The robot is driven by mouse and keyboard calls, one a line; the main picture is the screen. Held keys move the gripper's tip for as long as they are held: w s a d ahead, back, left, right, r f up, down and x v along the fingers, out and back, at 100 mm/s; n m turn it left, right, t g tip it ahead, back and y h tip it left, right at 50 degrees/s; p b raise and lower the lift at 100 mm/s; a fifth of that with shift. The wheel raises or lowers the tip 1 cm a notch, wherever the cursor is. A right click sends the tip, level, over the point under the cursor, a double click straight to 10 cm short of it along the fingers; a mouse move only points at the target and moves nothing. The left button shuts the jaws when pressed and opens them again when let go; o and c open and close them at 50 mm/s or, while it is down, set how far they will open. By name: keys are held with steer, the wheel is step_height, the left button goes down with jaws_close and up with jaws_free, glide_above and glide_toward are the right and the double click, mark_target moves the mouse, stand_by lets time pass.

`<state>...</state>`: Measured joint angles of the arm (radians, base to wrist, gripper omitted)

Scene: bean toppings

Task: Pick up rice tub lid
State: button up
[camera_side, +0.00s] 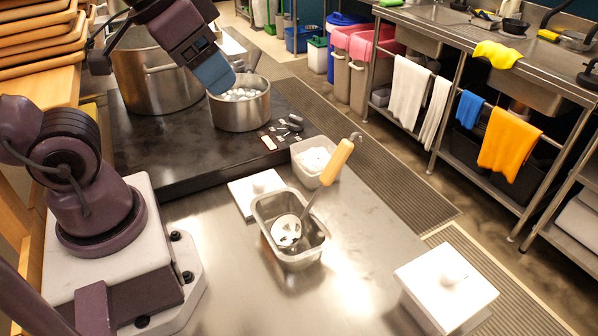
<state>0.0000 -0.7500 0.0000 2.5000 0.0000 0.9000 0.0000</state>
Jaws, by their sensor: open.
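I cannot tell which of the two is the rice tub lid. My gripper (218,84) is open, with blue fingers, over the left rim of the small steel pot. It is far from both lids. The exact gap to the pot is unclear.
A small pot (242,115) with white pieces and a large pot (150,85) stand on the black stove (175,160). A steel pan (290,262) holds a slotted ladle (322,190) with its wooden handle sticking up. The counter (350,240) is clear between pan and closed tub.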

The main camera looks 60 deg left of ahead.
steer(key=shift+d+f, duration=0.1)
steer(key=n+g+y, duration=0.2)
steer(key=n+g, duration=0.4)
steer(key=n, duration=1.6)
glide_toward(259, 180)
steer(key=f, duration=0.3)
steer(key=a+f, duration=0.1)
steer(key=f, duration=0.6)
steer(key=shift+s+a+f, duration=0.1)
steer(key=shift+a+f, duration=0.15)
steer(key=shift+a, duration=0.15)
steer(key=shift+n, duration=0.3)
steer(key=c, duration=1)
